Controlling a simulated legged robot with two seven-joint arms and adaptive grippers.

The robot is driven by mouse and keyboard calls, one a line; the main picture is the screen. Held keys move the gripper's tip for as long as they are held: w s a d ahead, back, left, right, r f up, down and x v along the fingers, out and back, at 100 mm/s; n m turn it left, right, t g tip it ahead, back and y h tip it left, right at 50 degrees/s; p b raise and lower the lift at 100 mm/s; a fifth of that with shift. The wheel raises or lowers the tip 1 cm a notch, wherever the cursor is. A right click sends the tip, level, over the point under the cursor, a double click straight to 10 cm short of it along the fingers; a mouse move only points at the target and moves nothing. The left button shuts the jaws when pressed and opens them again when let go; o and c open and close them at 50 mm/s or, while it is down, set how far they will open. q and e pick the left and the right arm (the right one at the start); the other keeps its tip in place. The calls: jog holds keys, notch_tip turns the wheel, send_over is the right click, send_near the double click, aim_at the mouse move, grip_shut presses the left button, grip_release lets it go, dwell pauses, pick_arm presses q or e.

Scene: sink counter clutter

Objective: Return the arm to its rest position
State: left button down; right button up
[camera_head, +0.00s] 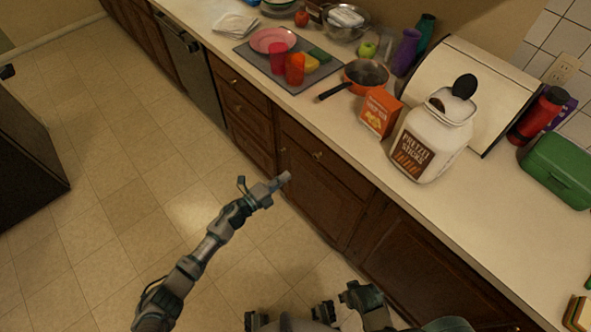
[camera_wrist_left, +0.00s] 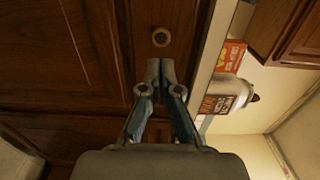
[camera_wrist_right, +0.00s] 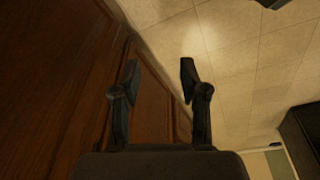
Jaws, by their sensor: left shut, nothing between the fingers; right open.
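My left arm reaches in from the lower left of the head view. Its gripper (camera_head: 284,179) is in front of the wooden cabinet doors, below the counter edge. In the left wrist view the left gripper (camera_wrist_left: 160,68) is shut and empty, with a round cabinet knob (camera_wrist_left: 161,37) just beyond its fingertips. In the right wrist view my right gripper (camera_wrist_right: 159,80) is open and empty, beside the wooden cabinet front and above the tiled floor. I cannot make out the right gripper clearly in the head view.
The counter (camera_head: 470,220) holds a pretzel jar (camera_head: 425,145) with its lid raised, an orange box (camera_head: 381,114), an orange pan (camera_head: 364,78), a grey mat (camera_head: 299,84) with a pink plate and cups, and a green case (camera_head: 562,170). The tiled floor (camera_head: 120,215) at left is clear.

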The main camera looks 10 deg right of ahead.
pick_arm(q)
jog(key=s+a+f+n+t+y+p, duration=0.1)
jog(key=s+a+f+n+y+p, duration=0.1)
jog(key=s+a+f+n+y, duration=0.6)
jog(key=s+a+f+n+y+p, duration=0.2)
jog(key=s+a+f+n+y, duration=0.2)
jog(key=a+f+n, duration=0.7)
jog(key=s+a+f+n+g+y, duration=0.1)
jog(key=s+a+f+n+g, duration=0.1)
jog(key=s, duration=0.7)
jog(key=s+a+f+n+g+y+p, duration=0.1)
jog(key=s+a+f+n+g, duration=0.1)
jog(key=s+f, duration=0.5)
jog(key=s+a+f+n+g, duration=0.2)
jog(key=s+f+n+g, duration=0.2)
jog(key=s, duration=0.9)
jog(key=shift+s+f+g+y+p, duration=0.15)
jog(key=shift+f+g+y+p, duration=0.2)
jog(key=shift+f+g, duration=0.2)
pick_arm(e)
jog(key=s+f, duration=0.4)
jog(key=f, duration=1)
jog(key=shift+s+d+f+g, duration=0.2)
jog(key=shift+d+f+g, duration=0.05)
jog(key=shift+d+g, duration=0.15)
pick_arm(q)
jog(key=shift+d+r, duration=0.1)
jog(key=shift+d, duration=0.05)
pick_arm(e)
jog(key=shift+d, duration=0.15)
